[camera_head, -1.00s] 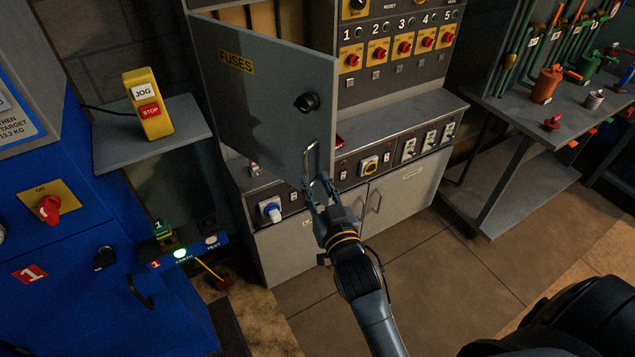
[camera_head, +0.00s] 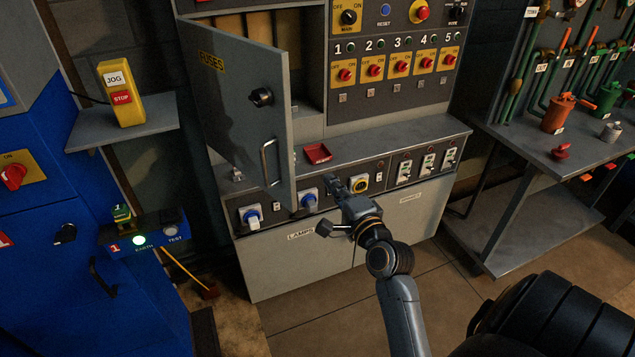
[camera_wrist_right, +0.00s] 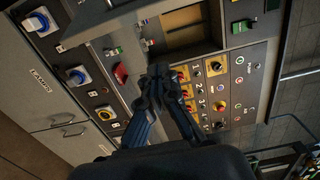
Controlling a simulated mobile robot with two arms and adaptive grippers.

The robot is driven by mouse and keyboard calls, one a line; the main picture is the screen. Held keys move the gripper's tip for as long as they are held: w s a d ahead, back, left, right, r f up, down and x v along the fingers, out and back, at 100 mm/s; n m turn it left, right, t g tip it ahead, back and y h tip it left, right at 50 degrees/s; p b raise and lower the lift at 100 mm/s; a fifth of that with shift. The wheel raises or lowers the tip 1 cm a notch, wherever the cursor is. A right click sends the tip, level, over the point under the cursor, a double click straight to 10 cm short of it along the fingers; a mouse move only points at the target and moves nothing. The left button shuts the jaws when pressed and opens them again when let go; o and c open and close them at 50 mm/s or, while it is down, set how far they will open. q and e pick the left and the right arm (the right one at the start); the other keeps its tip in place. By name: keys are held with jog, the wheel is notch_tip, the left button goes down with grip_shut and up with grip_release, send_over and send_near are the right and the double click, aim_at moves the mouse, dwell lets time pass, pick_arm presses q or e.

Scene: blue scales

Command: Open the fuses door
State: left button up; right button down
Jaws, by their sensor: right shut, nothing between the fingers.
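The grey fuses door (camera_head: 225,100), with a yellow FUSES label and a black knob (camera_head: 261,97), stands swung open on the left side of the cabinet. Its metal handle (camera_head: 269,162) is free. Part of the recess behind it (camera_head: 307,85) shows; the rest is hidden by the door. My right gripper (camera_head: 336,186) is shut and empty, right of the handle and apart from it, in front of the switch panel. In the right wrist view the closed gripper (camera_wrist_right: 160,72) points toward the panel and the open recess (camera_wrist_right: 188,32). My left gripper is not in view.
A red tray (camera_head: 317,153) lies on the cabinet ledge. Blue and yellow rotary switches (camera_head: 309,200) sit below it. A jog/stop box (camera_head: 122,94) stands on a shelf at left. A grey workbench (camera_head: 540,150) stands at right. The floor in front is clear.

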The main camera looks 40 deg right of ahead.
jog(key=w+d+p, duration=0.2)
jog(key=w, duration=0.7)
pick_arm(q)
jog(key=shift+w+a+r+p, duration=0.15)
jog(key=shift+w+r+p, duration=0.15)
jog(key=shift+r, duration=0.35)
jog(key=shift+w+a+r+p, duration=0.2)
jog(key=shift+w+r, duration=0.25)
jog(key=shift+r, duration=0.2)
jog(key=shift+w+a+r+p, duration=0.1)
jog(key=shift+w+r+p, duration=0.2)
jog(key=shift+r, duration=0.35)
pick_arm(e)
jog(key=shift+s+a, duration=0.2)
jog(key=shift+a, duration=0.9)
jog(key=shift+s+a, duration=0.15)
jog(key=shift+a, duration=0.9)
